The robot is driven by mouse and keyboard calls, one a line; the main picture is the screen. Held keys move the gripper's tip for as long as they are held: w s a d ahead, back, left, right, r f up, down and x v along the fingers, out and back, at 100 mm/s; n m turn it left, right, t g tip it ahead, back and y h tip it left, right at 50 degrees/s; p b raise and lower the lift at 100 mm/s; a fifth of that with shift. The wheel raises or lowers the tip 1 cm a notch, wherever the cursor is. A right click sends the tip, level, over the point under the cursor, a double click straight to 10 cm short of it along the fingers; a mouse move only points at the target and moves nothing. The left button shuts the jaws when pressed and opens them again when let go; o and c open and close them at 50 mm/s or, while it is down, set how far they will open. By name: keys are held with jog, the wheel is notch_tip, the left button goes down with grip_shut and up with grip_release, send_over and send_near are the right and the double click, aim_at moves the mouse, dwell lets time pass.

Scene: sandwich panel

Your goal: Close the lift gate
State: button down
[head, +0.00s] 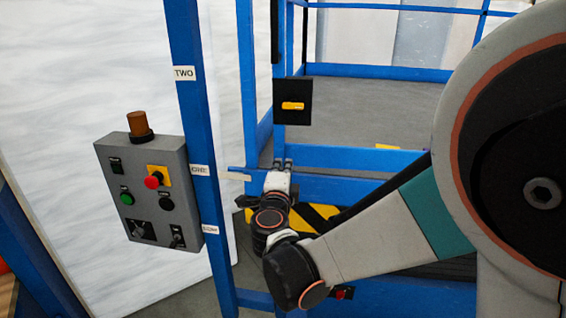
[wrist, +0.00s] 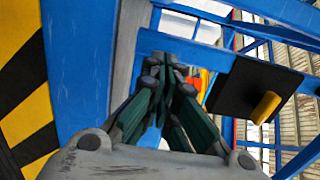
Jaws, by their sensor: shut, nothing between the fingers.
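The lift gate (head: 345,158) shows as blue rails in the middle of the head view. I cannot tell how far it stands open. A black plate (head: 292,118) with a yellow handle (head: 292,105) is on a blue upright above my gripper. My gripper (head: 282,163) is shut and empty, in front of the blue rail just below the plate. In the wrist view my gripper's fingertips (wrist: 170,62) are together near a blue rail (wrist: 205,52). The black plate (wrist: 235,88) and yellow handle (wrist: 265,107) are to their right. Contact with the rail cannot be told.
A grey control box (head: 150,190) with buttons and an orange beacon (head: 138,123) is at left, beside a blue post (head: 184,100) with labels. Yellow-black striping (head: 318,215) lies below the rail, partly behind my arm. The platform floor (head: 350,115) behind looks clear.

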aim_at(285, 153)
jog(key=w, duration=0.2)
jog(key=w+h, duration=0.1)
jog(key=w, duration=0.1)
jog(key=w+m+h, duration=0.1)
jog(key=w, duration=0.1)
jog(key=shift+w+d+f+b, duration=0.1)
jog(key=shift+w+d+b, duration=0.1)
jog(key=shift+d+b, duration=0.15)
jog(key=shift+r, duration=0.45)
